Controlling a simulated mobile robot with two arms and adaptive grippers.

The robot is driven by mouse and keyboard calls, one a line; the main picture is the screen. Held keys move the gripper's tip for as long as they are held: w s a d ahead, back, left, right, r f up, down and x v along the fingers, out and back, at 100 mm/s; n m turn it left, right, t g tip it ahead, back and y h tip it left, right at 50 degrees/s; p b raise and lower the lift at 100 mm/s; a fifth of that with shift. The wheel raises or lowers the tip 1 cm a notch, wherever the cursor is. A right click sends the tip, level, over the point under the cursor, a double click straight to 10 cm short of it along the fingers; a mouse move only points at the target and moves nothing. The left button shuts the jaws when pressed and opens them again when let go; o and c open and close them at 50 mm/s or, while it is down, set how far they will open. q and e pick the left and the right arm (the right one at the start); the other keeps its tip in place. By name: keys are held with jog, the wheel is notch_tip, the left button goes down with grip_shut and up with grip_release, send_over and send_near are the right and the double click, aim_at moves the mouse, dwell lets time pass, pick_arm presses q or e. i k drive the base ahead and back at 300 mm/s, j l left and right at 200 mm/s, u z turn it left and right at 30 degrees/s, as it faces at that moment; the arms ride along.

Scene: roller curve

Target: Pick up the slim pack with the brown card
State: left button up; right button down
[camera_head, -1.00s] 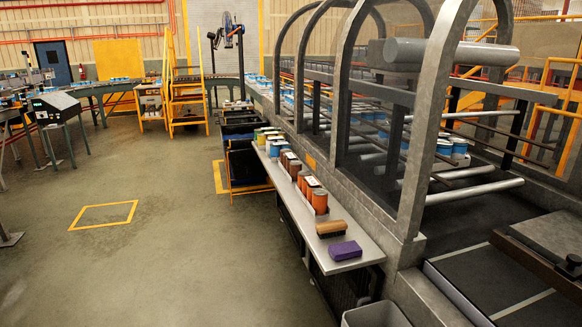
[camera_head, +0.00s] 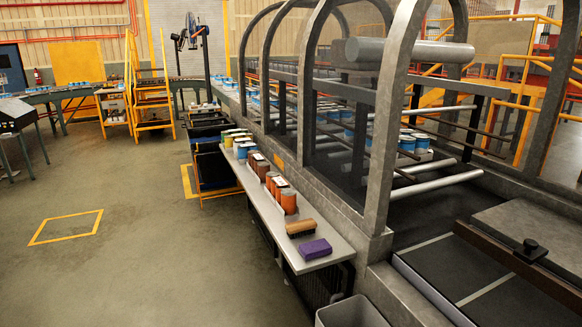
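A narrow grey side shelf (camera_head: 338,250) runs along the conveyor frame and bears a row of goods. At its near end lies a purple block (camera_head: 314,249). Just behind it is a brown-topped block with a dark lower part (camera_head: 300,228), perhaps a brush. Farther along stand orange-brown cans (camera_head: 288,203), with small brown and whitish items among them, then blue and yellow-green cans. I cannot tell which item is the slim pack with the brown card; the small items are partly hidden by cans. Neither of my grippers is in view.
A grey open bin (camera_head: 350,312) stands below the shelf's near end. The arched conveyor frame (camera_head: 397,130) is a barrier on the right. Dark crates (camera_head: 213,165) stand beyond the shelf. The floor (camera_head: 140,265) left of the shelf is clear.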

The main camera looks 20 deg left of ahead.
aim_at(258, 166)
jog(key=i+j+z, duration=0.15)
jog(key=j+z, duration=0.4)
jog(key=i+j+z, duration=0.1)
jog(key=j+z, duration=0.2)
jog(key=j, duration=0.2)
